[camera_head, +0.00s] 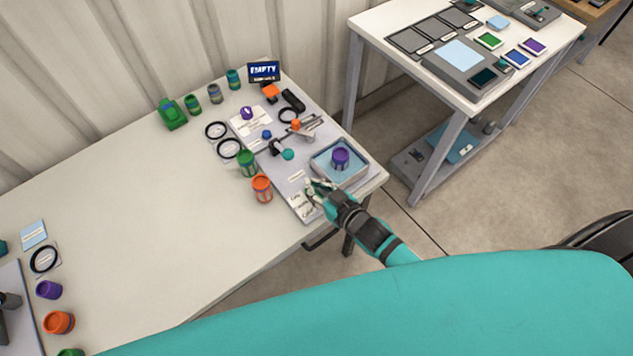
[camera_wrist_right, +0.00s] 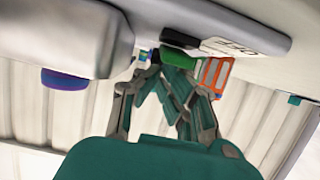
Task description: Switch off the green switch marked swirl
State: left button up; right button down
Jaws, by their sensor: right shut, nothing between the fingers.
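My right gripper (camera_head: 313,188) is shut and empty at the front corner of the grey board (camera_head: 285,180) in the head view. Its closed fingers also show in the right wrist view (camera_wrist_right: 165,75), close to the dark green piece; I cannot tell if they touch it. In the head view the gripper covers that spot, so the switch and its position are not clear. My left gripper is not in view.
A blue tray (camera_head: 325,172) with a purple can (camera_head: 340,157) stands right beside the gripper. A green can (camera_head: 247,163) and an orange can (camera_head: 262,189) stand at the board's left edge. An "EMPTY" display (camera_head: 263,71) is at the back. The table's middle is clear.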

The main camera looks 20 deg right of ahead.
jog(key=shift+w+a, duration=0.25)
jog(key=shift+w, duration=0.55)
jog(key=shift+r, duration=0.1)
jog(key=shift+r+p, duration=0.25)
jog(key=shift+p, duration=0.05)
jog(key=r+p, duration=0.2)
jog(key=w+r+p, duration=0.1)
jog(key=r+p, duration=0.1)
jog(key=shift+a+r, duration=0.1)
jog(key=shift+s+d+f+b, duration=0.1)
jog(key=shift+s+b, duration=0.25)
jog(key=shift+s, duration=0.15)
jog(key=shift+s+d+f+b, duration=0.1)
jog(key=shift+s+b, duration=0.25)
jog(key=shift+s, duration=0.15)
jog(key=r+b+v, duration=0.1)
jog(key=v, duration=0.7)
